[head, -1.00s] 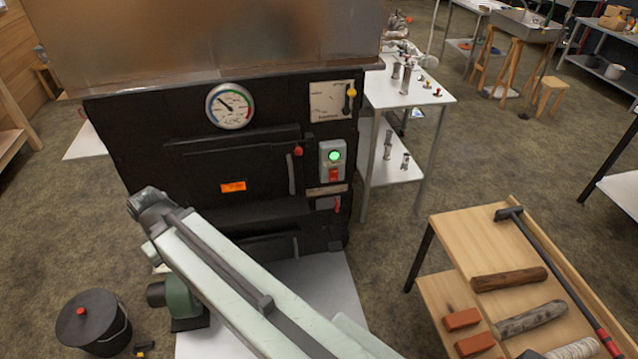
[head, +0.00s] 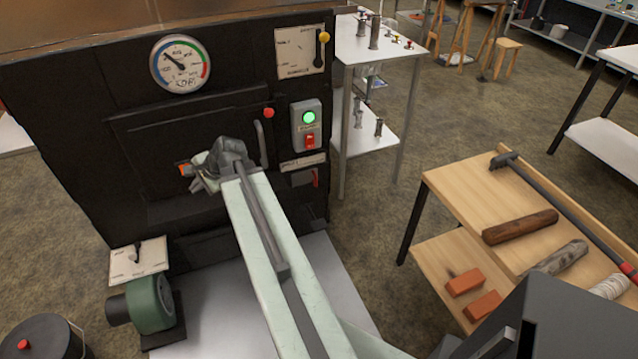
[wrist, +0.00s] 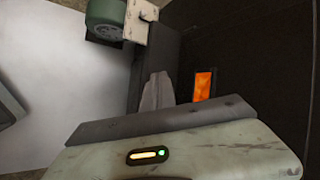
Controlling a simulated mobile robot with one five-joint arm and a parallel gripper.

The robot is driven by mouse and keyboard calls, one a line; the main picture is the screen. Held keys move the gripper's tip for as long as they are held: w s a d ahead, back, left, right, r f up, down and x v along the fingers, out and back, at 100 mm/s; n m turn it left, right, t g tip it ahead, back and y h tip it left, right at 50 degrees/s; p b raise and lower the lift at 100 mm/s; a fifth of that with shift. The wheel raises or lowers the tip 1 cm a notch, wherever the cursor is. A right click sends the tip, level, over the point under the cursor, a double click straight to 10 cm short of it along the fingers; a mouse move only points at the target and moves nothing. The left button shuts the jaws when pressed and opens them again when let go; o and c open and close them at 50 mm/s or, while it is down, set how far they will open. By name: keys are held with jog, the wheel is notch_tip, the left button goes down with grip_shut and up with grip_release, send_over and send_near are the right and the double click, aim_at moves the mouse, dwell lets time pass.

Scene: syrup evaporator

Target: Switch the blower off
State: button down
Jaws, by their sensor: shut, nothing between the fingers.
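The green blower (head: 150,302) stands at the lower left, in front of the black evaporator front (head: 80,110). A pale plate with a small dark lever (head: 138,262) is just above it. Both also show in the wrist view, the blower (wrist: 105,18) and the plate (wrist: 138,20). A grey switch box (head: 306,126) with a lit green lamp (head: 309,118) and a red switch (head: 310,142) is on the evaporator front. My gripper (head: 203,182) is shut and empty, left of and below that box, by an orange label (wrist: 204,84). Its fingers (wrist: 157,92) show in the wrist view.
A round gauge (head: 180,64) and a panel with a yellow-knobbed lever (head: 302,52) are above. A red knob (head: 268,113) and a door handle (head: 260,142) are near my arm. A wooden bench (head: 460,185) with tools stands at right, with open floor between.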

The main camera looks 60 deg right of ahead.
jog(key=s+d+f+m+t+h+b, duration=0.1)
jog(key=s+d+f+m+b, duration=0.15)
jog(key=d, duration=0.35)
jog(key=s+d+f+m+t+h+b, duration=0.1)
jog(key=d+m+b, duration=0.1)
jog(key=d+m, duration=0.25)
jog(key=s+d+f+m+t+h+b, duration=0.1)
jog(key=d+f+m+b, duration=0.1)
jog(key=d, duration=0.4)
jog(key=m+t+h+b, duration=0.1)
jog(key=m+h+b, duration=0.75)
jog(key=m, duration=0.65)
send_near(311, 146)
jog(key=shift+y, duration=0.45)
jog(key=b+x, duration=0.2)
jog(key=x, duration=0.5)
jog(key=shift+s+d+r, duration=0.1)
jog(key=shift+d, duration=0.1)
jog(key=shift+r, duration=0.1)
jog(key=shift+d, duration=0.1)
jog(key=f+v, duration=0.1)
jog(key=v, duration=0.5)
jog(key=shift+s+a+f, duration=0.3)
jog(key=shift+s+a, duration=0.05)
jog(key=shift+a, duration=0.05)
